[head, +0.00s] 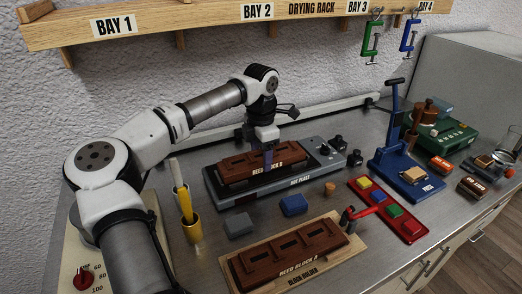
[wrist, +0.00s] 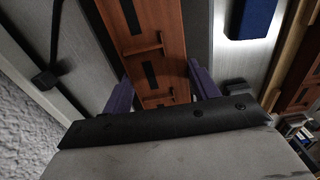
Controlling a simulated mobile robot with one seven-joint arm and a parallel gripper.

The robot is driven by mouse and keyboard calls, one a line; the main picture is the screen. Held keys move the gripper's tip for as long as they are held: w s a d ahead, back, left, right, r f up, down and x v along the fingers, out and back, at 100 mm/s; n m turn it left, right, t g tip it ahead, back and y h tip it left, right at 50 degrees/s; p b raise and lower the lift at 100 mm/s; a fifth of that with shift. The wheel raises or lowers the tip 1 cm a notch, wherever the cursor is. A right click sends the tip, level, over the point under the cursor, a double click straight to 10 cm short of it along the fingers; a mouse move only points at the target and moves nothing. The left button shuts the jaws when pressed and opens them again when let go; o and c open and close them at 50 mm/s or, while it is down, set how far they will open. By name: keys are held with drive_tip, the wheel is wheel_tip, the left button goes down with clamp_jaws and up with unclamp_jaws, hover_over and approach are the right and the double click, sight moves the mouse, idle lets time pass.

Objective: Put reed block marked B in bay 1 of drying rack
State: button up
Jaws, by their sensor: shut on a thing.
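A brown reed block (head: 235,166) sits on the hot plate (head: 222,199) in the head view; its small label's last letter looks like B or D. My gripper (head: 267,158) reaches down over it, its purple fingers shut on it. In the wrist view the fingers (wrist: 161,88) stand on either side of the reddish-brown block (wrist: 150,30). The block appears to rest on the plate. A second reed block (head: 290,252) lies in the block holder (head: 345,262) at the front. The drying rack (head: 215,20) is on the wall, with the bay 1 sign (head: 113,25) at its left.
A blue block (head: 293,205) and a grey block (head: 238,225) lie between hot plate and holder. A brass cup (head: 191,228) with tools stands left of the plate. Clamps (head: 371,40) hang at the rack's right. A blue press (head: 405,165) and red tray (head: 412,230) stand right.

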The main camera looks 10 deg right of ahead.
drive_tip(key=shift+f, duration=0.25)
drive_tip(key=o, duration=1.1)
drive_tip(key=shift+o, duration=0.2)
